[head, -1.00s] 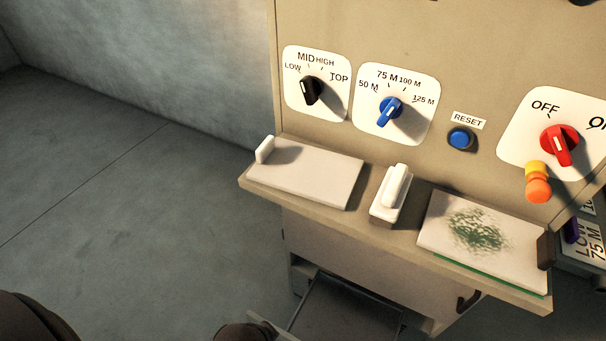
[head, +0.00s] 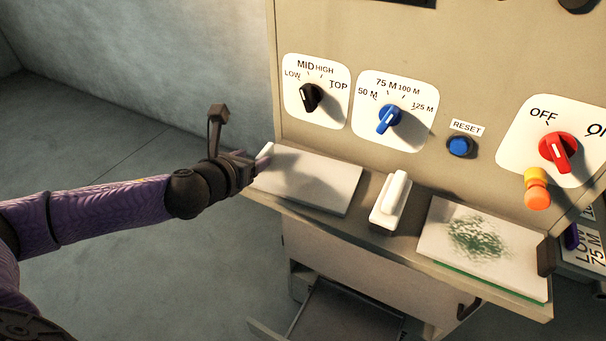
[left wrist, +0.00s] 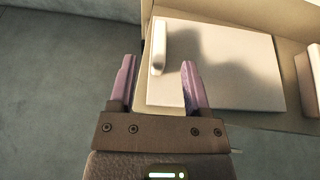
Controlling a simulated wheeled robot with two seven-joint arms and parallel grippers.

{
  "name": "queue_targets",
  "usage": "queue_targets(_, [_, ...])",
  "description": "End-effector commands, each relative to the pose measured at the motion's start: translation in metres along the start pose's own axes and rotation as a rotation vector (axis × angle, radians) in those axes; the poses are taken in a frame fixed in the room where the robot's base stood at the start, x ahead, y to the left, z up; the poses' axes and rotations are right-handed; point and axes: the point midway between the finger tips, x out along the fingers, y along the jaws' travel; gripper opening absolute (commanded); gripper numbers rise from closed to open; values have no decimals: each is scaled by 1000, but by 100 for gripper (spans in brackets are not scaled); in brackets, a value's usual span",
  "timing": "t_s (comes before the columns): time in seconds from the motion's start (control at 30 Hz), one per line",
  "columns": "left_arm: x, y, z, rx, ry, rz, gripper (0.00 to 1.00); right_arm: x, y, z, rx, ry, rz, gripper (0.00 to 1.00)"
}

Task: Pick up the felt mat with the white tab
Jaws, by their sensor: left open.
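The felt mat (head: 322,183) is a pale flat slab lying on the shelf at the left, and it also shows in the left wrist view (left wrist: 230,75). Its white tab (left wrist: 160,47) stands up at the mat's left edge; in the head view the tab (head: 267,150) is partly hidden by my gripper. My left gripper (head: 262,162) is open and empty at the mat's left end. In the left wrist view its two fingers (left wrist: 158,80) point toward the tab, which lies ahead between them in the picture. I cannot tell the exact gap. My right gripper is not in view.
A white block with a handle (head: 391,202) stands right of the mat. Further right lies a white slab with green marks (head: 440,215). The panel above carries a black knob (head: 310,97), a blue knob (head: 388,119), a blue button (head: 460,146) and a red knob (head: 559,152).

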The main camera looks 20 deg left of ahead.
Motion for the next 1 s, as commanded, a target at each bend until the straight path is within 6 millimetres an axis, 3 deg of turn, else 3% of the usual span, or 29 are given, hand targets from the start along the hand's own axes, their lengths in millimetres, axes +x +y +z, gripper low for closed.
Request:
queue_targets(0.3, [56,0,-2,-5,0,-1,62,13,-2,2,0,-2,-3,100])
queue_targets(0.53, [58,0,-1,-3,2,-1,62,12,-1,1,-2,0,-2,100])
queue_targets(0.83, [58,0,-1,-4,2,0,0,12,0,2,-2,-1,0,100])
queue_targets(1.0, [58,0,-1,-4,2,0,0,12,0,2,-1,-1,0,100])
